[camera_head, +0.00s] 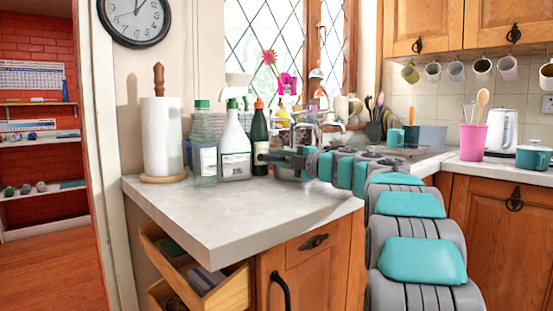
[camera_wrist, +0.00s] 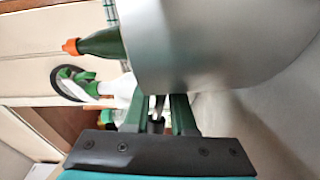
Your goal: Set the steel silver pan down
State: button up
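The steel silver pan (camera_wrist: 225,45) fills the upper right of the wrist view as a large smooth grey wall. In the head view, part of a shiny pan (camera_head: 291,173) shows just below my gripper (camera_head: 278,158), near the back of the counter. In the wrist view, the green fingers of my gripper (camera_wrist: 159,112) are close together at the pan's edge, with a thin dark and grey piece between them that looks like part of the pan. Whether the pan's base touches the counter is hidden.
The grey counter (camera_head: 235,215) has free room at its front. A white spray bottle (camera_head: 235,150), a dark green bottle (camera_head: 259,140) and a paper towel roll (camera_head: 161,135) stand at the left. A stove (camera_head: 398,153) lies right of my arm.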

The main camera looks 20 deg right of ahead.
jog(key=shift+o, duration=1.2)
jog(key=shift+d+r, duration=0.1)
jog(key=v, duration=1.1)
jog(key=shift+s+d, duration=0.15)
jog(key=shift+s, duration=0.25)
